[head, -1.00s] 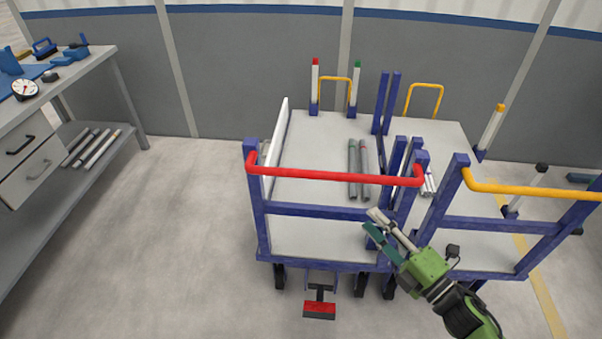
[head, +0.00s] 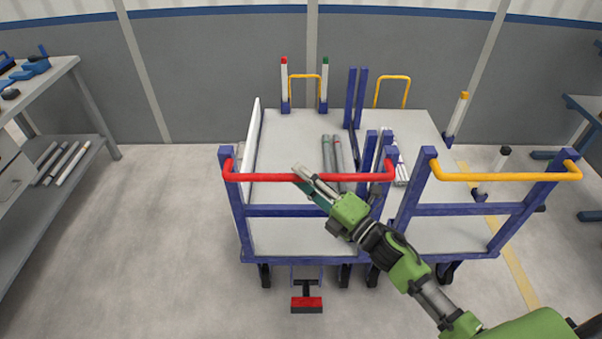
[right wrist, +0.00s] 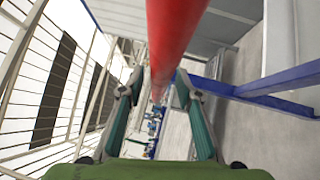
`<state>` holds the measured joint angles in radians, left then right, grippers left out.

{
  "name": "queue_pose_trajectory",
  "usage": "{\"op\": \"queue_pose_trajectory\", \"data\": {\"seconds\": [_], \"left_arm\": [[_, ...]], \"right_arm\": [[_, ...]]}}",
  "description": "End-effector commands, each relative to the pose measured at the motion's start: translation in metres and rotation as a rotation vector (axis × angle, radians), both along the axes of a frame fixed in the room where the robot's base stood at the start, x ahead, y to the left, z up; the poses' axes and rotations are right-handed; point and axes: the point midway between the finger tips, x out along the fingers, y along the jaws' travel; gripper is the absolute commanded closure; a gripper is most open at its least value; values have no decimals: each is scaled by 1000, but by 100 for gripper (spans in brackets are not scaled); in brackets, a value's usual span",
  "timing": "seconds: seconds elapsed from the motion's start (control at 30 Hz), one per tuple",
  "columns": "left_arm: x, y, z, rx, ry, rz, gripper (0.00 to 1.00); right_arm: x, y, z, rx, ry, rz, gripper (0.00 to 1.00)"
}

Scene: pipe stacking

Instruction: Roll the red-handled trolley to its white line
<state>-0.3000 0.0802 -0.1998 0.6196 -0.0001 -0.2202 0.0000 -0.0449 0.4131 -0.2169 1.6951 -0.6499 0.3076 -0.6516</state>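The red-handled trolley has a blue frame, a grey deck (head: 290,234) and a red handle (head: 258,177) across its near side. My right gripper (head: 304,178) is at the middle of the red handle, seen from above. In the right wrist view the red bar (right wrist: 172,35) runs lengthwise between the spread fingers of the right gripper (right wrist: 160,82); they do not look closed on it. A red pedal (head: 307,303) sits low at the trolley's near side. My left gripper is not in view. I cannot make out a white floor line.
A yellow-handled trolley (head: 505,177) stands close against the right side, with a yellow floor line (head: 512,268) beyond it. Grey pipes (head: 327,152) lie on the red-handled trolley. A workbench (head: 85,105) is at the left; the floor between is clear.

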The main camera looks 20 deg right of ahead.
Motion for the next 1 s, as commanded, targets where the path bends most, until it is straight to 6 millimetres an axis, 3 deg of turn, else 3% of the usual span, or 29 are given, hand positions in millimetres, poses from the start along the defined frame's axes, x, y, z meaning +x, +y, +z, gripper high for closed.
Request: {"op": "queue_pose_trajectory", "data": {"seconds": [0.37, 0.4, 0.5, 0.53, 1.0], "left_arm": [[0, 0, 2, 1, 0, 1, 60], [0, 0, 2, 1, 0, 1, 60], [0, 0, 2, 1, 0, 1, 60], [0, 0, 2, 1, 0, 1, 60], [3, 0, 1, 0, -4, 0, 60]], "right_arm": [[7, 4, 1, -1, 0, 0, 68], [7, 4, 1, -1, 0, 0, 71], [7, 4, 1, 0, 0, 0, 97], [7, 4, 1, 0, 0, 0, 100], [9, 7, -1, 0, 2, 2, 100]]}}
